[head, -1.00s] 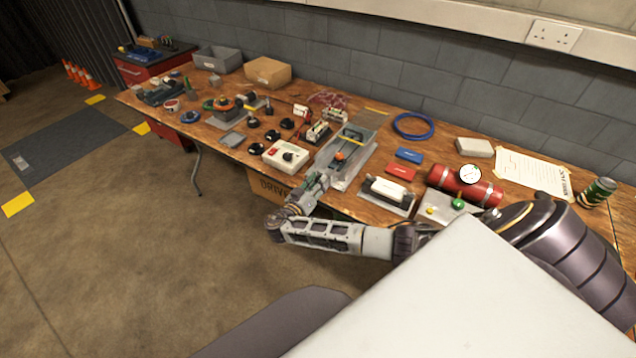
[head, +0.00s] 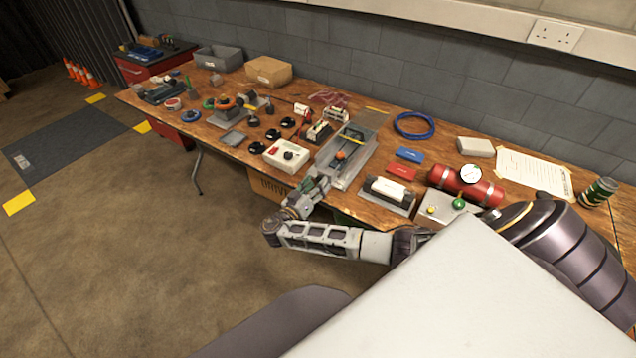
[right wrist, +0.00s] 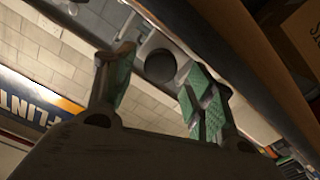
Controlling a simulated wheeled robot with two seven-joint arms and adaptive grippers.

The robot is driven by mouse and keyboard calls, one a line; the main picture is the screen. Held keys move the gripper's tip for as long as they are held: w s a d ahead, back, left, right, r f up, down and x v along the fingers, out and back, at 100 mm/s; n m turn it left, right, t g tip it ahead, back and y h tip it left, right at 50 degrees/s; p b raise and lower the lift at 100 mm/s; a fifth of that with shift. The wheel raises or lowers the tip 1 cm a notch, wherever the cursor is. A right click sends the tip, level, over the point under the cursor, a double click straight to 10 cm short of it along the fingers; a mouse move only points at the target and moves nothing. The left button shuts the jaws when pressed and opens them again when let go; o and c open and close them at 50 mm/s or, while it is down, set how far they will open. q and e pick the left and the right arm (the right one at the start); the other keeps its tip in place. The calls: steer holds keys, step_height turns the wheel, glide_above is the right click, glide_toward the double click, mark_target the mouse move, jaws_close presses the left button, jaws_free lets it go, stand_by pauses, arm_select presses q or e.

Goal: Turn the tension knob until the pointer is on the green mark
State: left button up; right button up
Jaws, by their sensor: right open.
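A long grey channel-shaped fixture (head: 364,146) lies across the table, with a small orange part (head: 340,155) inside it. In the right wrist view a dark round knob (right wrist: 160,66) sits on a pale grey end plate; I take it for the tension knob. My right gripper (head: 319,186) is just off the fixture's front end. It is open, and its green-padded fingers (right wrist: 163,88) stand on either side of the knob's picture, with no visible grip on it. I cannot make out the pointer or the green mark. My left gripper is not in view.
A white box with a dark knob (head: 287,154) stands left of the fixture. A white-topped holder (head: 388,191), a red cylinder with a gauge (head: 466,185) and red and blue blocks lie to the right. A cardboard box (head: 266,187) is under the table. Floor in front is clear.

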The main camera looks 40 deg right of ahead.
steer(key=v, duration=1)
steer(key=shift+f, duration=0.1)
